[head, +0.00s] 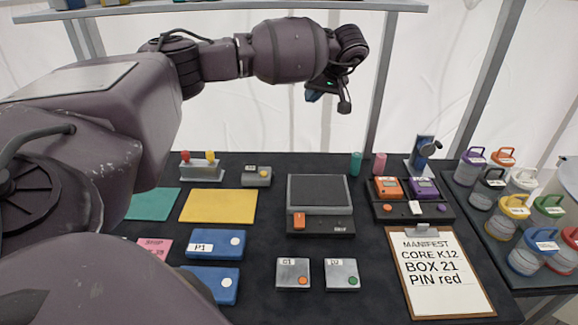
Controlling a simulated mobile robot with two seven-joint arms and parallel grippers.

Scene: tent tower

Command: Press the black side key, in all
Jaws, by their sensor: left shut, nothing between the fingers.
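My left gripper (338,100) is shut and empty, held high above the back of the black table, apart from everything on it. My right gripper is out of view. I cannot make out a black side key for certain. A grey device with a dark top plate (318,190) stands mid-table; its black front carries an orange piece (299,220). Two grey boxes, D1 (293,274) with an orange button and D2 (342,275) with a green button, sit nearer. A dark dock (413,210) at right holds an orange unit (387,188) and a purple unit (423,188).
A clipboard (438,270) reads "MANIFEST CORE K12 BOX 21 PIN red". Blue boxes (214,246), a yellow mat (218,206) and a green mat (153,204) lie left. Several lidded jars (527,262) stand far right. My left arm hides the near left.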

